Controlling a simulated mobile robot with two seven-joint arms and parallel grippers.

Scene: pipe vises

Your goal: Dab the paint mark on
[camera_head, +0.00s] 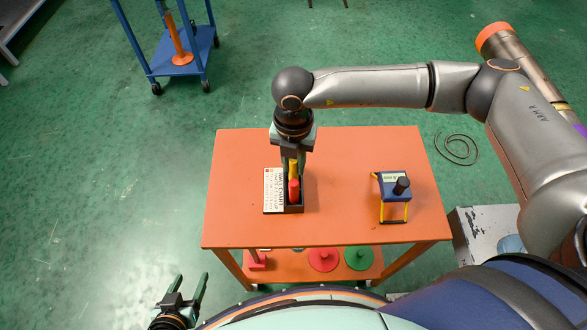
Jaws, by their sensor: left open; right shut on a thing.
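My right gripper (293,172) reaches down over the left part of the orange table and is shut on a yellow piece (293,168). A red piece (294,190) shows just below it; I cannot tell whether the two are one object. Both are over a small dark tray (294,210), and the fingers partly hide them. A white printed card (272,190) lies at the tray's left side. A blue and yellow vise-like stand (393,187) with a black knob stands at the right of the table. I cannot make out a paint mark. My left gripper (188,291) is open and empty, low at the left.
The orange table (340,150) is clear between tray and stand. Its lower shelf holds a red disc (323,259), a green disc (358,258) and a red block (257,261). A blue cart (180,62) stands back left. A grey box (484,232) is on the floor right.

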